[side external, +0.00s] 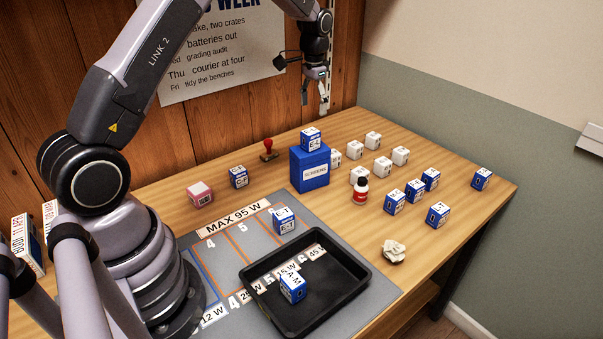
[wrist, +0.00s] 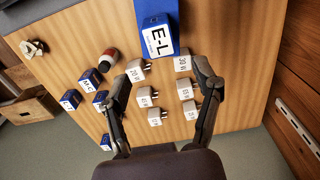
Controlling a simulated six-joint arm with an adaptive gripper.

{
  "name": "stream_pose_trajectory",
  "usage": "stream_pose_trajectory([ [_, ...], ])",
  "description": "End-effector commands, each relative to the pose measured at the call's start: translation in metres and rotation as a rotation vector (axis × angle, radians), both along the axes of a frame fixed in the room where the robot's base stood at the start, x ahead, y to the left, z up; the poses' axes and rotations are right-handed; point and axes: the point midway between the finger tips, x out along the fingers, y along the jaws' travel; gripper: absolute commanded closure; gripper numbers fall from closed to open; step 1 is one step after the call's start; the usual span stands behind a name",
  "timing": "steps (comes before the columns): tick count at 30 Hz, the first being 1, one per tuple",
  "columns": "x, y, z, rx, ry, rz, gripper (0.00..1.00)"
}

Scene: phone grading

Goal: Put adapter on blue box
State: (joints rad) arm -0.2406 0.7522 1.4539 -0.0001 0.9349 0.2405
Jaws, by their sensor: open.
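Several white adapters stand in a cluster on the table. In the side view one (side external: 373,141) is at the back and another (side external: 400,155) at the right. In the wrist view a left adapter (wrist: 136,70) and a right adapter (wrist: 182,61) show, with prongs on some. A large blue box (side external: 311,173) labelled SCREENS stands left of the cluster. A small blue-and-white box (side external: 311,139) marked E-L sits on it and shows large in the wrist view (wrist: 158,32). My gripper (side external: 323,103) is open and empty, high above the table; its fingers flank the adapters in the wrist view (wrist: 161,72).
Several small blue-and-white boxes (side external: 416,190) are to the right. A black tray (side external: 340,300) holds one such box (side external: 292,287). Crumpled paper (side external: 394,251) lies near the front edge. A red stamp (side external: 268,149) stands at the back.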

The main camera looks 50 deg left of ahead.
Motion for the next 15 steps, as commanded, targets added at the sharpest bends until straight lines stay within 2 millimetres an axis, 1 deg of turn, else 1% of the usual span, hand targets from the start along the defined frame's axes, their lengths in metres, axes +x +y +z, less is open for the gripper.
stream_pose_trajectory([
  [1, 0.001, 0.000, 0.008, 0.001, -0.003, 0.000, 0.36],
  [5, 0.000, 0.000, 0.021, 0.000, -0.001, 0.000, 0.36],
  [8, -0.006, -0.005, 0.039, 0.004, -0.017, -0.001, 0.36],
  [11, -0.023, -0.019, 0.076, 0.012, -0.056, -0.004, 0.36],
  [12, -0.035, -0.027, 0.094, 0.016, -0.078, -0.003, 0.36],
  [14, -0.058, -0.040, 0.123, 0.022, -0.116, -0.005, 0.36],
  [15, -0.075, -0.049, 0.141, 0.025, -0.142, -0.004, 0.36],
])
